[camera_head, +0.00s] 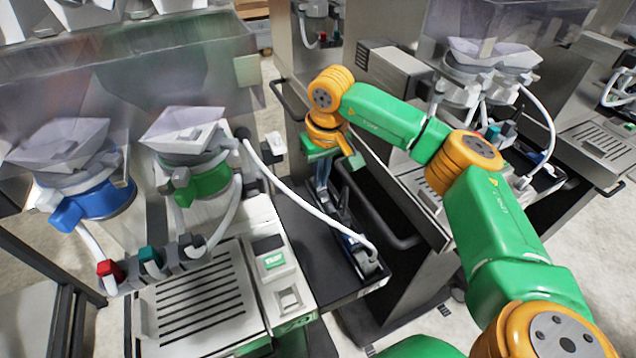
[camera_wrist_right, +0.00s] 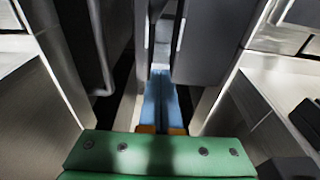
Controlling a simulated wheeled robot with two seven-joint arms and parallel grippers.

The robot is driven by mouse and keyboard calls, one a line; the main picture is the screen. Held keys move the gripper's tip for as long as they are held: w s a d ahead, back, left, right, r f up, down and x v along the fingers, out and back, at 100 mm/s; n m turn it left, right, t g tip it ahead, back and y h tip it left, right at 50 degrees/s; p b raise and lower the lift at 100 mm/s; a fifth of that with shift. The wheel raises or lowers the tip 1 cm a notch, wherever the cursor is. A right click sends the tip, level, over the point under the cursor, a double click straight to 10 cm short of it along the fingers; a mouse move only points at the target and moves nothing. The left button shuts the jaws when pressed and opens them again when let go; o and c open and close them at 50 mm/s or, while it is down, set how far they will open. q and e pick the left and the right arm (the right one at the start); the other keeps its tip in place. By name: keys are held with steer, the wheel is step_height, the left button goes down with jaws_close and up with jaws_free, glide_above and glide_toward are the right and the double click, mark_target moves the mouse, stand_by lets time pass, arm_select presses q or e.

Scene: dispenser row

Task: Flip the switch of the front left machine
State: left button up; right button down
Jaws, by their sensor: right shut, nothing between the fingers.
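The machine at the front left (camera_head: 200,307) has a grey drip grate, a blue tap collar (camera_head: 95,200) and a green one (camera_head: 205,183) under clear hoppers. On its right front panel sit a small green display (camera_head: 274,261) and a white switch-like part (camera_head: 288,298); I cannot tell the switch's position. My right gripper (camera_head: 322,185) points down to the right of this machine, beyond its panel and apart from it. Its bluish fingers are together and empty, as the right wrist view (camera_wrist_right: 161,98) also shows. My left gripper is not in view.
A black side tray (camera_head: 330,275) with a white hose (camera_head: 300,205) lies right of the panel. A second machine (camera_head: 425,190) stands to the right behind my right arm, with a dark handle bar between. Grey walls flank the fingers closely in the wrist view.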

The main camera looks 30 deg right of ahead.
step_height(320, 180, up, 7)
steer(key=p, duration=0.6)
